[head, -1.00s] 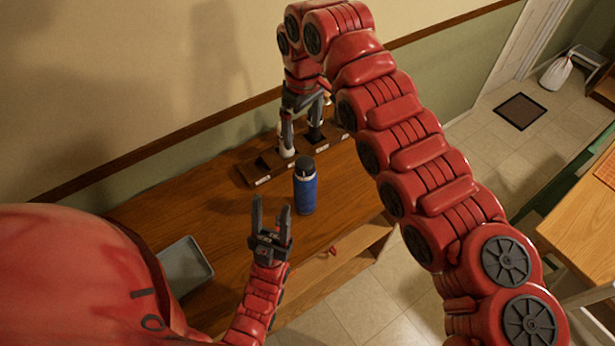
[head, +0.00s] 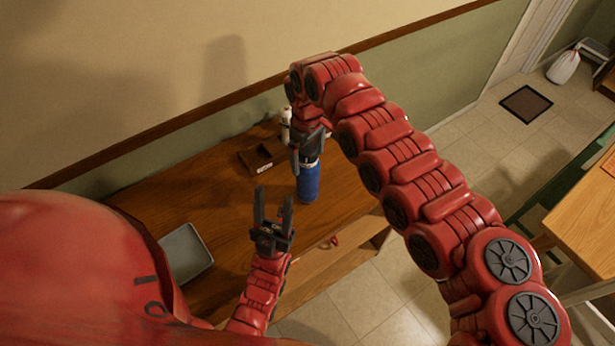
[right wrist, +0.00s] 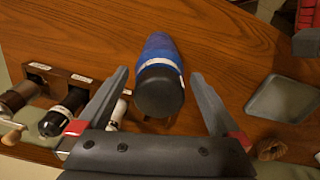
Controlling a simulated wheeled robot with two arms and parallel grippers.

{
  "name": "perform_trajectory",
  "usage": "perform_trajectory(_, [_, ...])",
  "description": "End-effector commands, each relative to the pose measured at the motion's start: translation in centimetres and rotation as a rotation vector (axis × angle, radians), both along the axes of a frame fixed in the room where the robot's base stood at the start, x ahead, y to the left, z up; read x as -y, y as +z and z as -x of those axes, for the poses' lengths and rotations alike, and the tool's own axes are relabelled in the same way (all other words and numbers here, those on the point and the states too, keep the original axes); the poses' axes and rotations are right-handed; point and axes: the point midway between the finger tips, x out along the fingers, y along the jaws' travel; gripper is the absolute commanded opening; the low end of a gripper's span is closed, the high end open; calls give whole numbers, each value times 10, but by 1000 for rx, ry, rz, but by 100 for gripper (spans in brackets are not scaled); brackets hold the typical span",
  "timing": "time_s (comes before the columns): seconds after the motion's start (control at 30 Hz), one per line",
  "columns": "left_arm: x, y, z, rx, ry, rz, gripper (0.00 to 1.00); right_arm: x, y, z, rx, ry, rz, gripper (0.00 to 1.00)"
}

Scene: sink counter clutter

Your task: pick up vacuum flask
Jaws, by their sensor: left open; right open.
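The vacuum flask (head: 308,184) is a blue cylinder standing upright on the wooden counter; its top is hidden behind my right gripper in the head view. In the right wrist view the flask (right wrist: 160,58) shows its dark cap and a pale band, between the open fingers. My right gripper (head: 309,162) is open, pointing down at the top of the flask; I cannot tell whether a finger touches it. It also shows in the right wrist view (right wrist: 160,95). My left gripper (head: 273,205) is open and empty, in front and to the left of the flask.
A dark wooden holder (head: 262,157) stands behind the flask. In the right wrist view the holder (right wrist: 60,82) is beside several dark-and-metal handled items. A grey tray (head: 185,252) lies at the counter's left. A small red object (head: 331,241) lies near the front edge.

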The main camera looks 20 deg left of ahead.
Motion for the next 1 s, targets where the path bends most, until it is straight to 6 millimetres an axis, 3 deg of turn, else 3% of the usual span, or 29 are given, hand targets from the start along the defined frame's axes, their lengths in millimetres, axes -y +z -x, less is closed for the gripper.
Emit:
perform_trajectory(0.13, [0, -3, 0, 0, 0, 0, 50, 0, -25, 0, -1, 0, -1, 100])
perform_trajectory(0.37, [0, -3, 0, 0, 0, 0, 50, 0, -28, 0, 1, 0, -2, 100])
perform_trajectory(0.47, [0, -3, 0, 0, 0, 0, 50, 0, -28, 0, 1, 0, -2, 86])
perform_trajectory(0.93, [0, -3, 0, 0, 0, 0, 50, 0, -28, 0, 2, 0, -1, 1])
perform_trajectory(1.0, [0, -3, 0, 0, 0, 0, 50, 0, -28, 0, 2, 0, -1, 0])
